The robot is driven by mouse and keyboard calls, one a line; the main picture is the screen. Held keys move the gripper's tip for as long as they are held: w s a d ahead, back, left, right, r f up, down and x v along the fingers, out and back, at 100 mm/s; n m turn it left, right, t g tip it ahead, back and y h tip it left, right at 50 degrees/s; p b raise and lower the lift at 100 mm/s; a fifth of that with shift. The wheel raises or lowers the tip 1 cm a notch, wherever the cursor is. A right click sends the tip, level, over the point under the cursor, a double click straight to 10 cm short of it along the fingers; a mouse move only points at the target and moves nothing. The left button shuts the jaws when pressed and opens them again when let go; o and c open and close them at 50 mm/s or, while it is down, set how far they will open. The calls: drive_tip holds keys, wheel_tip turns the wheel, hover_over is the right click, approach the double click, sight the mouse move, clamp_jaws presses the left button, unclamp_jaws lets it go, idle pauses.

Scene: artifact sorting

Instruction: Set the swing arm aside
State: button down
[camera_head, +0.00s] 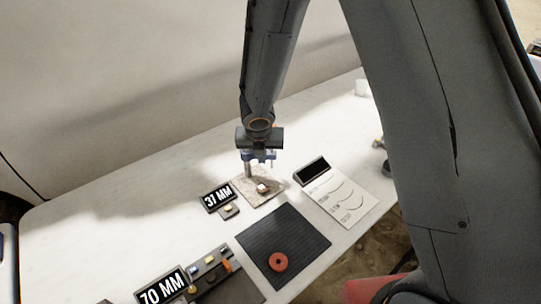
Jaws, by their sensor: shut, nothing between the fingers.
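My gripper (259,152) hangs at the end of my arm over the far part of the white table. Its fingers are small and partly hidden by the wrist, and they look shut with nothing held. Below it lies a beige stone-like tile (270,195) with a small light block (263,188) on it. A thin grey upright piece (248,170) shows just under the gripper's left side; I cannot tell whether it is a finger or a post. I cannot make out for certain which thing is the swing arm.
A black "37 MM" display (217,198) stands left of the tile, and a "70 MM" display (162,289) is nearer. A dark mat (283,240) bears a red ring (278,262). A printed sheet (341,196) lies right. The table's left part (90,215) is clear.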

drive_tip(key=shift+w+d+n+y+p, duration=0.35)
drive_tip(key=shift+w+n, duration=0.15)
drive_tip(key=shift+n, duration=0.45)
drive_tip(key=shift+w+d+n+y+p, duration=0.2)
drive_tip(key=shift+w+d+n+y, duration=0.2)
drive_tip(key=shift+n, duration=0.55)
drive_tip(key=shift+w+d+n+y+p, duration=0.1)
drive_tip(key=shift+w+n+y+p, duration=0.35)
drive_tip(key=shift+w+n, duration=0.7)
drive_tip(key=shift+s+n, duration=0.25)
drive_tip(key=shift+s, duration=0.1)
drive_tip(key=shift+s+d+f+b, duration=0.1)
drive_tip(key=shift+s+d+b, duration=0.15)
drive_tip(key=shift+s+b, duration=0.45)
drive_tip(key=s+p+v, duration=0.1)
drive_tip(key=p+v, duration=0.4)
drive_tip(key=v, duration=0.6)
drive_tip(key=shift+s+d+f, duration=0.25)
drive_tip(key=shift+s+d, duration=0.05)
drive_tip(key=shift+d, duration=0.1)
